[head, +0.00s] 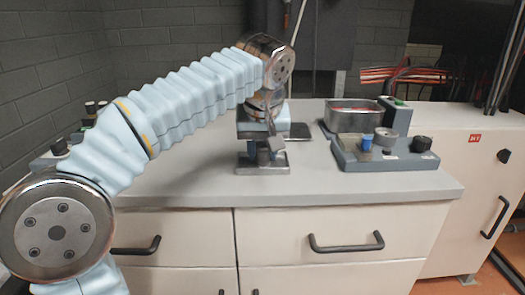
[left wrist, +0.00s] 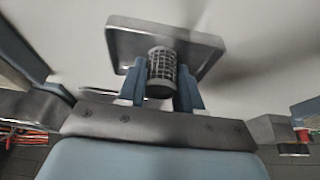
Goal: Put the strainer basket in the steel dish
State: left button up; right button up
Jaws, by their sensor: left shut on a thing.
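My left gripper (head: 264,152) points down over a square, shallow steel dish (head: 262,171) near the front middle of the worktop. In the left wrist view the blue fingers of the left gripper (left wrist: 161,92) are shut on the strainer basket (left wrist: 161,66), a small dark mesh cylinder with a grey end. The basket's far end overlaps the steel dish (left wrist: 207,40) in that view; I cannot tell whether it touches the dish floor. In the head view the fingers mostly hide the basket. My right gripper is not in view.
A grey fixture block (head: 385,158) with a blue plug, a metal cylinder and a black knob stands right of the dish. Behind it is a larger steel container (head: 352,116). More fittings (head: 62,147) lie at the left edge. The worktop right and left of the dish is clear.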

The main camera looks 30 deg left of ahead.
pick_arm(q)
jog(key=shift+f, duration=0.1)
jog(key=o, duration=1)
jog(key=shift+r, duration=0.35)
jog(key=p+v, duration=0.3)
jog(key=v, duration=0.8)
jog(key=shift+s+d+r, duration=0.1)
jog(key=shift+d+r, duration=0.05)
jog(key=shift+r, duration=0.1)
